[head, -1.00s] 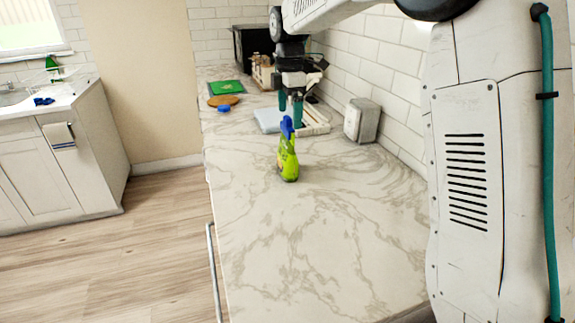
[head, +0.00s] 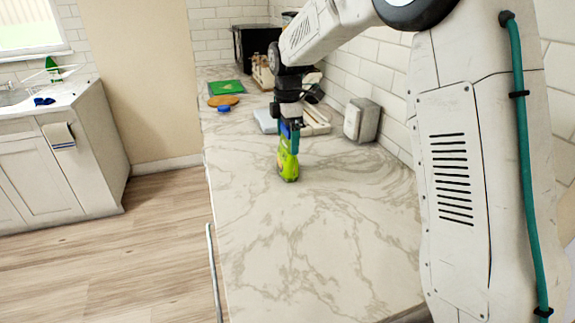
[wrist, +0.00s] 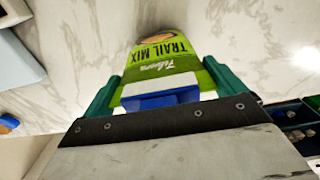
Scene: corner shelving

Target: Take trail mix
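The trail mix (head: 288,167) is a green package with a blue top, standing upright on the marble counter. In the wrist view the trail mix (wrist: 170,60) shows its name upside down, its blue top close to the gripper base. My gripper (head: 289,140) points down from above, over its top part. In the wrist view my gripper (wrist: 168,85) has one teal finger on each side of the package, spread wide. The fingers look open around it; whether either touches its sides is hard to tell. The fingertips are partly hidden.
Behind the package are a pale blue board (head: 265,120) and a cream tray (head: 315,122). A grey-white box (head: 362,120) stands by the tiled wall at right. A green item (head: 226,87) and a brown round board (head: 223,100) lie farther back. The front counter is clear.

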